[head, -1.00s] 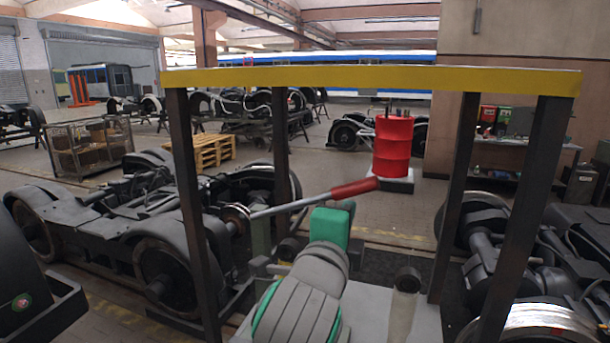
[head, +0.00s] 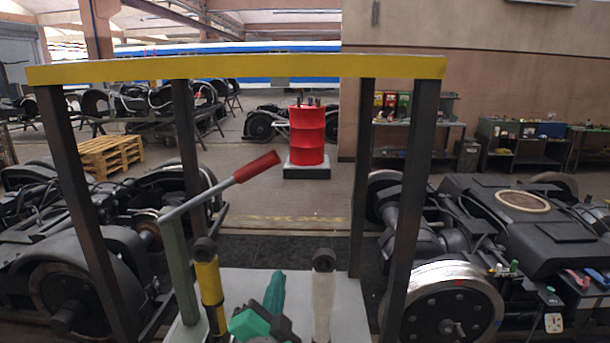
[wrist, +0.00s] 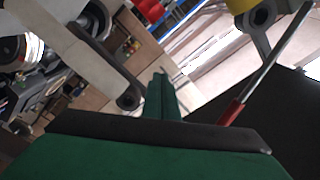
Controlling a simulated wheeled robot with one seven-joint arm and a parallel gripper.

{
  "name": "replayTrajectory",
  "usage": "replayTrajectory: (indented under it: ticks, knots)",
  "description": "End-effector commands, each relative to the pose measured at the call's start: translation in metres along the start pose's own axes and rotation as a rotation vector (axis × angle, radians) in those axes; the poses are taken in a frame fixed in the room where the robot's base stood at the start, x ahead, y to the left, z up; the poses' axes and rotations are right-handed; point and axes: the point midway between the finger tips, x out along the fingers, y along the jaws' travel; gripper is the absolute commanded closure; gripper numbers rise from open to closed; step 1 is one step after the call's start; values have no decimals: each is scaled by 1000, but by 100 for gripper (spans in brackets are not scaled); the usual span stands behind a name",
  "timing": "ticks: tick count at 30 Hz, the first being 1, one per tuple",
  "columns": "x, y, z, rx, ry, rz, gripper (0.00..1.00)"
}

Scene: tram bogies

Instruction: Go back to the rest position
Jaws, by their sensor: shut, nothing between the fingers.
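My gripper (head: 274,290) is green and shows low in the middle of the head view, above a light grey platform (head: 345,300). Its fingers are together with nothing between them, and they point away from me. In the wrist view the closed green fingers (wrist: 161,97) stand in the centre, beyond a dark bar. A post with a yellow sleeve (head: 208,290) stands to its left and a whitish post (head: 323,295) to its right. My gripper appears clear of both. My arm is mostly out of view.
A frame with a yellow top bar (head: 235,68) and dark posts surrounds the platform. A metal lever with a red grip (head: 257,166) slants up at left. Bogies flank both sides, one with a shiny wheel (head: 443,305). A red drum (head: 307,135) stands beyond, with open floor around it.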

Motion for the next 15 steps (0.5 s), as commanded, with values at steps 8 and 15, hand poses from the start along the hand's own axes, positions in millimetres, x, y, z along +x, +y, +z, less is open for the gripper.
replayTrajectory:
  ticks: [8, 15]
  knots:
    - [-30, 78, 41, -236, -37, -1, 100]
    - [-69, 139, 71, -405, -80, -10, 100]
